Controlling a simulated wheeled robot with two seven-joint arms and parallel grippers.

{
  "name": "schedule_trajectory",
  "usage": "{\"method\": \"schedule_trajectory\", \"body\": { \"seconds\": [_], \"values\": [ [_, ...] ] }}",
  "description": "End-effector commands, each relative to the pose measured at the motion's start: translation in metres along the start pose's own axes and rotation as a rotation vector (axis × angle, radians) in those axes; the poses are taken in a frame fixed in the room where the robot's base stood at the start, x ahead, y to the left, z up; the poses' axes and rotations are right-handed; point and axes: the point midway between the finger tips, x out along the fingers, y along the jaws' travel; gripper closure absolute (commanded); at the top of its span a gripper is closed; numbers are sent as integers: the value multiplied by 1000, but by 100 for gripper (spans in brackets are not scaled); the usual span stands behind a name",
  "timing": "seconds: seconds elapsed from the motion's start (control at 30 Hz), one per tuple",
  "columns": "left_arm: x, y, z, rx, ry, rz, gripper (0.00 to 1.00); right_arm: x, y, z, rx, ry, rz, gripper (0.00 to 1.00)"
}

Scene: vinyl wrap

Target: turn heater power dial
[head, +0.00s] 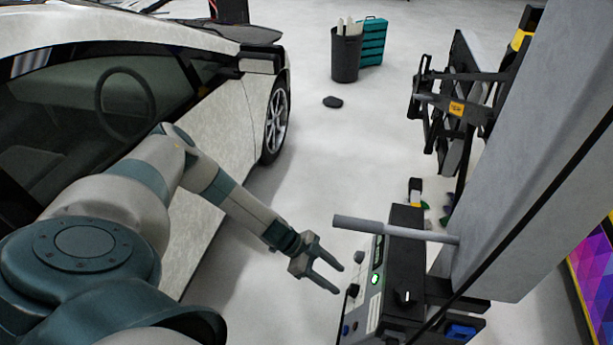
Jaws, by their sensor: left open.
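A dark control box (401,262) with a light front panel is mounted beside a grey post at the lower right. Another dial (404,296) with a white mark sits on the box's dark face. I cannot read the labels to tell which is the power dial. My left gripper (339,279) is open and empty, its fingertips just left of the black knob; I cannot tell if they touch it. My right gripper is not in view.
A grey bar (396,230) sticks out from the post (528,165) above the control box. A white car (225,120) stands close on the left, alongside my left arm. A black bin (345,55) stands far back. The floor between car and post is mostly clear.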

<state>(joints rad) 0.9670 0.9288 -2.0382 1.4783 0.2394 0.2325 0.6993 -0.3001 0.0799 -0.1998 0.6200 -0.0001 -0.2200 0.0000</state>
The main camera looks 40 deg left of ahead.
Motion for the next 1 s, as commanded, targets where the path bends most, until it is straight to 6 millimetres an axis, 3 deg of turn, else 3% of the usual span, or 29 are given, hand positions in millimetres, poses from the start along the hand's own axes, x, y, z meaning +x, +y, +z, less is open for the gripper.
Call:
{"method": "schedule_trajectory", "body": {
  "seconds": [0.2, 0.5, 0.7, 1.0],
  "values": [
    [-44, -2, 0, 2, 0, -3, 50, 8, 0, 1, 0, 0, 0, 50],
    [-94, -2, -1, 1, 1, -2, 50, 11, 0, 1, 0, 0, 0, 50],
    [-112, -1, 0, 0, -1, 0, 50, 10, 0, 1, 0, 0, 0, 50],
    [-116, 0, 0, 0, -1, 1, 50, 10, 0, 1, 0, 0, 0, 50]
  ]
}}
